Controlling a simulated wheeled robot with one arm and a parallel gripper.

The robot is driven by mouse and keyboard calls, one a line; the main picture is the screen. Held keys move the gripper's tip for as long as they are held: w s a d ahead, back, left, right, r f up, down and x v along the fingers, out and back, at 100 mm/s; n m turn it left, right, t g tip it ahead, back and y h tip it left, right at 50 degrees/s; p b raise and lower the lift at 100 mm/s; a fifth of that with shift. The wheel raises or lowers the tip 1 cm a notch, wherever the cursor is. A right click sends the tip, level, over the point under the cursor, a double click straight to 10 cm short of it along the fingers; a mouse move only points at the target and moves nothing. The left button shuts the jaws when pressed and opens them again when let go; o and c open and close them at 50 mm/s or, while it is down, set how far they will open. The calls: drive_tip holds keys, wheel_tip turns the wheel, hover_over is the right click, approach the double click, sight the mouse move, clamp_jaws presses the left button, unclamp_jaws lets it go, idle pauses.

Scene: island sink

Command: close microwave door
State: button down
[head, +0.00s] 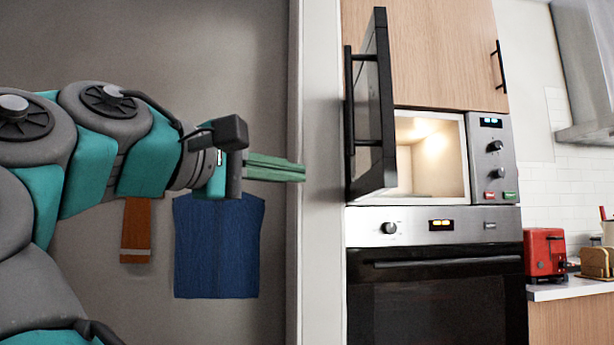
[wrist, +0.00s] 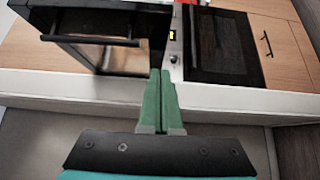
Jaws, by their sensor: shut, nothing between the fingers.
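The microwave (head: 432,160) is built in above the oven, its lit inside empty where I can see it. Its dark door (head: 371,110) stands wide open, hinged at the left and swung out, with a black bar handle (head: 349,100) on its outer face. My gripper (head: 304,172) is shut and empty, left of the door and apart from it in the head view, pointing right. In the wrist view the green fingers (wrist: 161,74) are together, and the open door (wrist: 105,35) with its handle (wrist: 90,40) shows ahead at upper left.
The oven (head: 435,285) with its bar handle lies directly below the microwave. A pale wall edge (head: 322,180) stands between my gripper and the oven in the head view. A red toaster (head: 544,254) sits on the counter at right. A blue cloth (head: 217,250) hangs on the left wall.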

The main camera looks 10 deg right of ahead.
drive_tip(key=b, duration=0.2)
approach(375, 182)
drive_tip(key=w, duration=0.5)
drive_tip(key=d, duration=0.2)
drive_tip(key=s+d+b, duration=0.1)
drive_tip(key=d, duration=0.1)
drive_tip(key=shift+s, duration=0.1)
drive_tip(key=shift+d, duration=0.3)
drive_tip(key=shift+d, duration=0.1)
